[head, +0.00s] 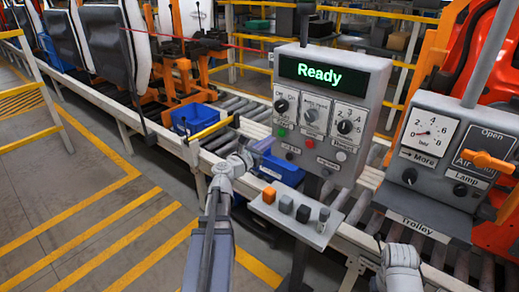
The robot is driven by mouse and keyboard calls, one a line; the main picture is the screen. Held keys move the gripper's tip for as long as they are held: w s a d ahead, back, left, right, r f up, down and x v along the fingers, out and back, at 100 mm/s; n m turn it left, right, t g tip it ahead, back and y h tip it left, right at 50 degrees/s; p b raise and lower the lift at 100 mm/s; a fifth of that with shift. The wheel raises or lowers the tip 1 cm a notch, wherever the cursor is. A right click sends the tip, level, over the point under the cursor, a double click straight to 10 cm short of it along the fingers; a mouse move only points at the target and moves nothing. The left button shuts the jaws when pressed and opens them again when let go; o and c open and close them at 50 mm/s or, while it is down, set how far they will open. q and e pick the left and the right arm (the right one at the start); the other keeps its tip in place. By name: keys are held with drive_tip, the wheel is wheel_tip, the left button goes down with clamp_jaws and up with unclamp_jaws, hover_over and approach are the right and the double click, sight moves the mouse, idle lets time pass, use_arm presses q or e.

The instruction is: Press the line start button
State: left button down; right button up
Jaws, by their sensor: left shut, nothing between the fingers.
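The grey control box (325,106) stands on a post at the centre, its screen (320,73) reading "Ready" in green. Its face carries a green button (281,131), a red button (309,143) and a pale button (341,156). The small labels are too blurred to read, so I cannot tell which one is marked line start. My left gripper (248,156) is shut and empty, beside the lower left of the box, apart from the green button. My right arm shows only its wrist at the lower right; its fingers do not show.
A small shelf (285,228) with orange and dark blocks juts out below the box. A second panel (455,150) with a gauge and an orange lever stands at the right. A roller conveyor (222,142) runs behind, with blue bins (195,119). The striped floor at left is clear.

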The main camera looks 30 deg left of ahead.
sight(281, 134)
use_arm(q)
drive_tip(key=shift+w+d, duration=0.2)
drive_tip(key=shift+w, duration=1.8)
